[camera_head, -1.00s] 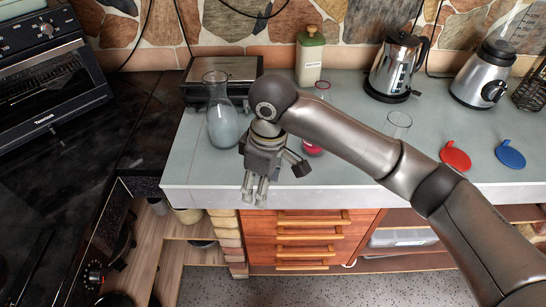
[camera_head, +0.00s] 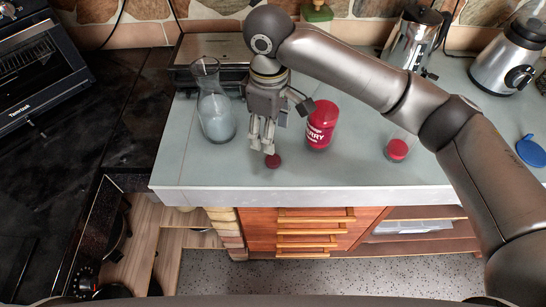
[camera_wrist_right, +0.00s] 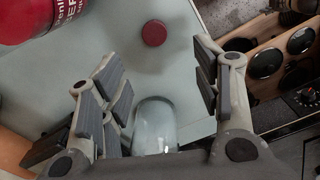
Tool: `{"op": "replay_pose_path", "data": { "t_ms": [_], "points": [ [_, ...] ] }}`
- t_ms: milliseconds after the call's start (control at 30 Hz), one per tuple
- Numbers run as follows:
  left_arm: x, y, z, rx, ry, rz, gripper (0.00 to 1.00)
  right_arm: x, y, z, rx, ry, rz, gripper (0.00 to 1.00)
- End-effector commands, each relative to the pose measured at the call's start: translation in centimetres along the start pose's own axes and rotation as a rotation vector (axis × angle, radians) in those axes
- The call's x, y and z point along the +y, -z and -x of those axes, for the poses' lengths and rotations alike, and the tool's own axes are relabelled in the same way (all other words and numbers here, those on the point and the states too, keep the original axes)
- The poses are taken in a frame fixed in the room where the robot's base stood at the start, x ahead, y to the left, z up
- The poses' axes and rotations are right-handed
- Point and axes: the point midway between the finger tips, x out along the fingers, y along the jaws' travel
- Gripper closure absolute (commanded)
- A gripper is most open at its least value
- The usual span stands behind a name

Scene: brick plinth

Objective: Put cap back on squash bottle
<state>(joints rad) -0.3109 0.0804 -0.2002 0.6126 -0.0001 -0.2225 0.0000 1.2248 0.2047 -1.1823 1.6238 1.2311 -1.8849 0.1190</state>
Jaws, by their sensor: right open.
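The squash bottle (camera_head: 322,125) is red with white lettering and stands upright on the counter. It partly shows at the upper left of the right wrist view (camera_wrist_right: 40,18). A small round dark red cap (camera_head: 273,161) lies on the counter to the left of the bottle, near the front edge. The cap also shows in the right wrist view (camera_wrist_right: 154,33), apart from the bottle. My right gripper (camera_head: 262,148) points down close to the cap in the head view. In the right wrist view its fingers (camera_wrist_right: 155,75) are spread with nothing held. My left gripper is out of view.
A glass carafe (camera_head: 216,118) with pale liquid stands left of my right gripper. A clear glass with something red (camera_head: 397,150) stands to the right. A blue lid (camera_head: 530,151), kettle (camera_head: 412,40) and blender (camera_head: 506,60) are farther right. The counter's front edge (camera_head: 320,196) is close.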

Motion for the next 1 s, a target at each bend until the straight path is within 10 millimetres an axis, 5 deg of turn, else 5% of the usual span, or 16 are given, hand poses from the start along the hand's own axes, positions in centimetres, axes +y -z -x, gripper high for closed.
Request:
{"op": "replay_pose_path", "data": {
  "t_ms": [167,500,767,1000],
  "points": [
    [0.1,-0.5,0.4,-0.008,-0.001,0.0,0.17,0.0,-0.2,-2.6,-0.004,0.003,-0.003,0.42],
    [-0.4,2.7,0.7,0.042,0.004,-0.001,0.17,0.1,-0.1,-5.5,-0.001,0.001,-0.001,0.42],
    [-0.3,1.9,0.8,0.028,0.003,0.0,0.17,0.1,-0.2,-5.7,-0.002,0.001,-0.001,0.42],
    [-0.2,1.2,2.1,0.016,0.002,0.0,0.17,0.4,-0.7,-8.9,-0.004,0.002,-0.002,0.42]
  ]
}}
